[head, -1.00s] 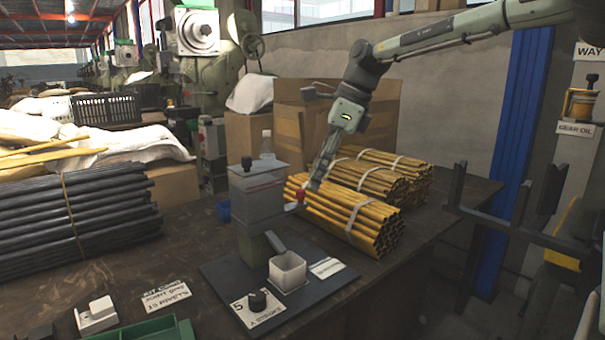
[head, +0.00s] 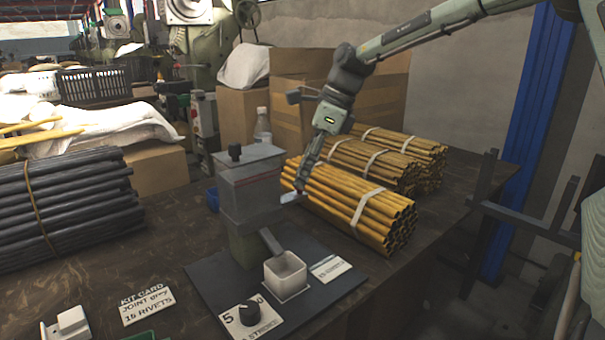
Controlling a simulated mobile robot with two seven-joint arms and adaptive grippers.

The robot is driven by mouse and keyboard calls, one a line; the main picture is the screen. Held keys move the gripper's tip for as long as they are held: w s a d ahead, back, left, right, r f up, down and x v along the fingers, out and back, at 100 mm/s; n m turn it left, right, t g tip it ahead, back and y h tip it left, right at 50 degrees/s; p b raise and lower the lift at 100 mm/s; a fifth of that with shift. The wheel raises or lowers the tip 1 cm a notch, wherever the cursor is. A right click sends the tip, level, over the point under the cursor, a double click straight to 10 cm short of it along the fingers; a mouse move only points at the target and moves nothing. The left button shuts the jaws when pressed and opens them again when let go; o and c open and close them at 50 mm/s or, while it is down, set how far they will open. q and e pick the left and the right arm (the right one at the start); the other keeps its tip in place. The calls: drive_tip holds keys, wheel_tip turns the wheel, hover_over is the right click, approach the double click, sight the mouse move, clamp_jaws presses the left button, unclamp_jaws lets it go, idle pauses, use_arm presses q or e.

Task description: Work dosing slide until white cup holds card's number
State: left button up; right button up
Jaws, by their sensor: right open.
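The dosing device (head: 250,192) is a grey box on a post, standing on a dark base plate (head: 325,290). A pale metal slide end (head: 288,198) sticks out of its right side. My right gripper (head: 300,187) points down at that end, open; contact cannot be told. The white cup (head: 286,272) stands under the sloping chute (head: 271,242); its contents cannot be made out. The kit card (head: 146,304) lies left of the base and seems to read 15 rivets. My left gripper is out of view.
A black knob on a stroke dial (head: 249,312) sits at the base's front. Bundled yellow rods (head: 352,208) lie close behind and right of the gripper. Dark rods (head: 62,208) lie left.

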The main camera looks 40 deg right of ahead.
drive_tip(key=shift+w+a+f, duration=0.15)
drive_tip(key=shift+f, duration=0.35)
drive_tip(key=shift+c, duration=0.4)
clamp_jaws()
